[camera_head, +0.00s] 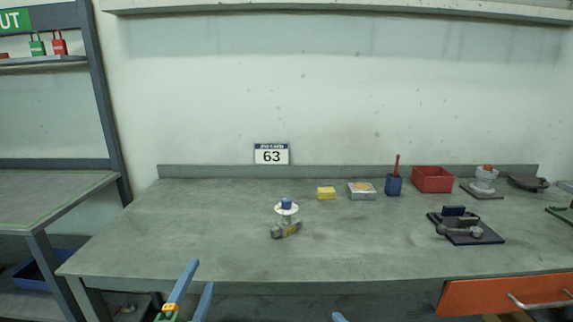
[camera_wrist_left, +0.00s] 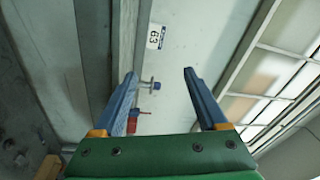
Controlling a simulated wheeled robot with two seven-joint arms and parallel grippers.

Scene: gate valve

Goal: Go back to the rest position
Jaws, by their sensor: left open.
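The gate valve (camera_head: 286,220) stands on the grey workbench (camera_head: 200,245), a little left of its middle. It has a grey body with a yellow tag, a pale round handwheel and a blue top. My left gripper (camera_head: 190,290) is at the bottom of the head view, in front of the bench edge, with its blue fingers apart and nothing between them. In the left wrist view the left gripper (camera_wrist_left: 160,90) is open, and a small valve-like part with a blue end (camera_wrist_left: 155,86) shows beyond it. Only one blue tip of my right gripper (camera_head: 339,317) shows at the bottom edge.
A yellow block (camera_head: 326,193), a metal tin (camera_head: 362,191), a blue holder (camera_head: 394,185), a red bin (camera_head: 432,179) and a dark mat with a device (camera_head: 467,227) stand on the right half. An orange drawer (camera_head: 500,294) is at the front right. The bench's left part is clear.

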